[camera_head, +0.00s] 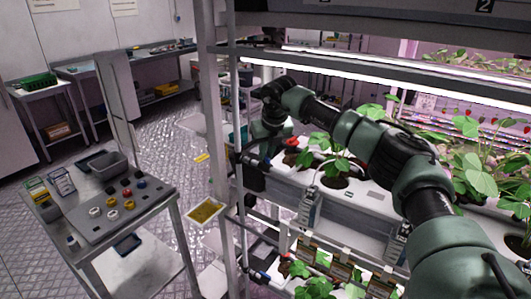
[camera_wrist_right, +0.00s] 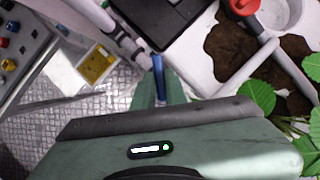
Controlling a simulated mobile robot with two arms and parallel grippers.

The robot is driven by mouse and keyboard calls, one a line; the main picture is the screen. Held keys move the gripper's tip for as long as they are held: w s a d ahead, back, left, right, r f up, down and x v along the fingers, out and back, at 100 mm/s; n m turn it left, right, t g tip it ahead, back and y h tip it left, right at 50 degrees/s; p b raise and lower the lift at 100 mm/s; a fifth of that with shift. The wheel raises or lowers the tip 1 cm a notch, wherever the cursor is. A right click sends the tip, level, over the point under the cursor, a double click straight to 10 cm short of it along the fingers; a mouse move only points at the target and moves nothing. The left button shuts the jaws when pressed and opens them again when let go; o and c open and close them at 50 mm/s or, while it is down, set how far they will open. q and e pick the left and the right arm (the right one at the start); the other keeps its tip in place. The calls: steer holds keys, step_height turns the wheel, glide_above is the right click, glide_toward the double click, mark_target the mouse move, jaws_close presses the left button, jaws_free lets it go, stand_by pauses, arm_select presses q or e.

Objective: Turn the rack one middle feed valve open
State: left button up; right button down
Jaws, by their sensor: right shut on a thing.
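The feed valve shows in the right wrist view as a blue lever handle (camera_wrist_right: 158,68) beside a grey pipe fitting (camera_wrist_right: 128,45). My right gripper (camera_wrist_right: 160,88) is shut on this blue handle, with its green fingers close around it. In the head view my right arm reaches across the upper planter of the rack, and the right gripper (camera_head: 258,148) points down at the planter's left end by the rack post. The handle is hidden there by the gripper. My left gripper is not in view.
A planter (camera_head: 330,196) with strawberry plants runs right from the gripper. A red knob (camera_wrist_right: 245,6) sits near the soil. A rack post (camera_head: 222,130) stands just left. A side table (camera_head: 95,225) with colored parts and a yellow tray (camera_head: 205,212) are further left.

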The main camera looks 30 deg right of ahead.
steer(key=n, duration=0.1)
steer(key=n+y+p, duration=0.1)
steer(key=n, duration=0.1)
steer(key=shift+d+r+n, duration=0.15)
steer(key=shift+d+n, duration=0.05)
steer(key=shift+n, duration=0.1)
steer(key=shift+d+n+y+p, duration=0.15)
steer(key=shift+n+y+p, duration=0.8)
steer(key=shift+n, duration=0.75)
steer(key=c, duration=1.4)
jaws_free()
steer(key=shift+c, duration=0.2)
